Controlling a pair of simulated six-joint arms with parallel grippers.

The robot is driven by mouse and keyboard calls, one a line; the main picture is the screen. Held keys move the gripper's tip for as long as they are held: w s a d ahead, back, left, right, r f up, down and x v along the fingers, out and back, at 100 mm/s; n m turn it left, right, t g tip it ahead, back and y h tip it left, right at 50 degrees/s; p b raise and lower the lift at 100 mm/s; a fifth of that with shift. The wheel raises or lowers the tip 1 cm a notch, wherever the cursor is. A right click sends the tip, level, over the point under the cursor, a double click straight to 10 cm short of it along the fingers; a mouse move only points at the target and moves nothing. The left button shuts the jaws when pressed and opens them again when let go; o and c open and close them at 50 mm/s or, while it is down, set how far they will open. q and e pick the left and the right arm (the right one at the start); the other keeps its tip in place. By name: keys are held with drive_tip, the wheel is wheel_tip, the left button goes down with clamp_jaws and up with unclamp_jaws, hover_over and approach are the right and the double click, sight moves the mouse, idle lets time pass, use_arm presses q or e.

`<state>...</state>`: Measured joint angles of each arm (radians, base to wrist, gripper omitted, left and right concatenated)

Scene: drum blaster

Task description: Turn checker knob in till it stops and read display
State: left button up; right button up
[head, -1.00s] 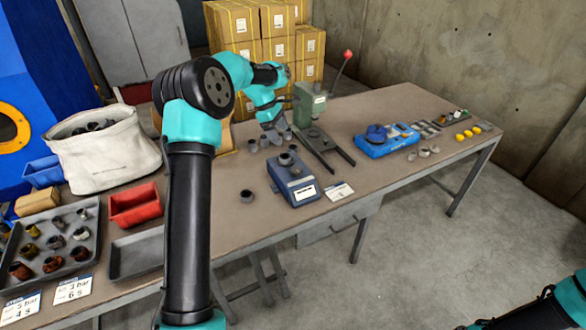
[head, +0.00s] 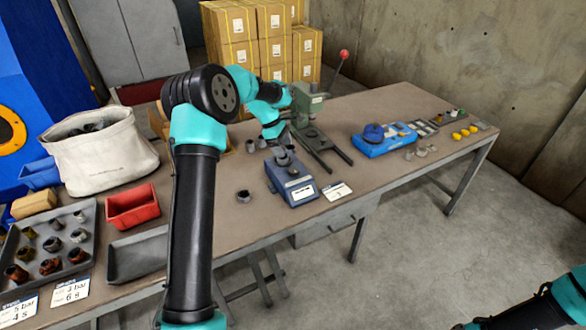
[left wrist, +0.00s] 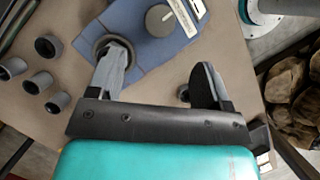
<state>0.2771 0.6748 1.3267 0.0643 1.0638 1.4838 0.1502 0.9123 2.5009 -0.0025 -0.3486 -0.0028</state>
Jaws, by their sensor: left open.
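The checker is a blue-grey box (head: 291,184) in the middle of the table, with a white display-like panel (head: 302,192) on its front. In the left wrist view the checker (left wrist: 140,62) shows a round grey knob (left wrist: 160,20) and a dark ring-shaped socket (left wrist: 100,46). My left gripper (head: 284,155) is open over the checker. In the left wrist view one finger of the gripper (left wrist: 160,78) overlaps the socket and the other is off to the right; the knob appears beyond the fingertips, apart from them. The panel's reading is too small to make out.
A green press (head: 308,103) with a red-knobbed lever stands behind the checker. A loose dark ring (head: 243,196) lies left of it and a white card (head: 337,191) right of it. A blue device (head: 384,141) stands farther right. A red bin (head: 133,206) is at left.

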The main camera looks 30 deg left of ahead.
sight(294, 169)
use_arm(q)
drive_tip(key=x, duration=1)
drive_tip(key=shift+d+f, duration=0.1)
drive_tip(key=shift+f, duration=0.05)
drive_tip(key=c, duration=0.9)
